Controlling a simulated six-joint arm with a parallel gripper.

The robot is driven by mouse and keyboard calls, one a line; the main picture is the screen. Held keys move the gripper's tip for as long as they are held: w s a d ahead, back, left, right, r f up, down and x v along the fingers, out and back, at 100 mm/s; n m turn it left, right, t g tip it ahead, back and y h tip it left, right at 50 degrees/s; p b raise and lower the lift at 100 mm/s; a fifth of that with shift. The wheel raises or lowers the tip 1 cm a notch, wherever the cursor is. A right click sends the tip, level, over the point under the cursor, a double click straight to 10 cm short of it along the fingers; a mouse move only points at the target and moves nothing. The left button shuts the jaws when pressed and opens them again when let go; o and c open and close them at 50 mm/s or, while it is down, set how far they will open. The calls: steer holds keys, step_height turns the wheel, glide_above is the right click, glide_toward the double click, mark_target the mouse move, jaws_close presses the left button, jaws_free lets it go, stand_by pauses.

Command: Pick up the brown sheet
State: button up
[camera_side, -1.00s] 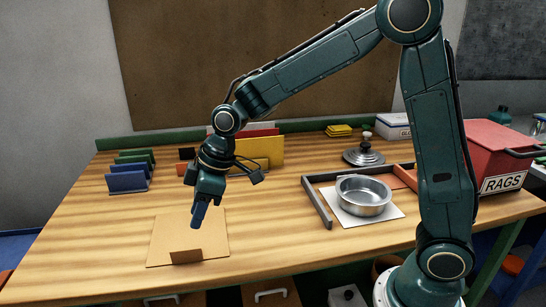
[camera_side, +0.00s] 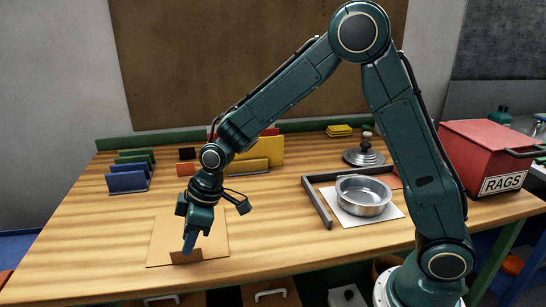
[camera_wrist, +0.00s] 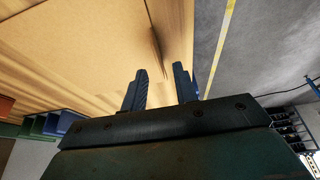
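The brown sheet (camera_side: 213,238) lies flat near the front edge of the wooden table, with a small darker upright tab (camera_side: 181,257) at its front side. In the wrist view the sheet (camera_wrist: 95,35) fills the upper left, and the tab (camera_wrist: 157,48) stands thin, ahead of the gap between my fingers. My gripper (camera_side: 189,244) points down over the front part of the sheet, just above or beside the tab. In the wrist view its two blue fingers (camera_wrist: 160,88) are apart with nothing between them. The side view does not show whether they touch the tab.
A metal pot (camera_side: 362,195) stands on a white mat inside a grey frame (camera_side: 317,207) to the right. Blue and green racks (camera_side: 127,180) stand at the left. A yellow holder (camera_side: 258,153) is behind my gripper. A red rags box (camera_side: 488,152) is far right.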

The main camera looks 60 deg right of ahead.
steer(key=shift+x, duration=2.1)
steer(key=shift+c, duration=0.2)
jaws_close()
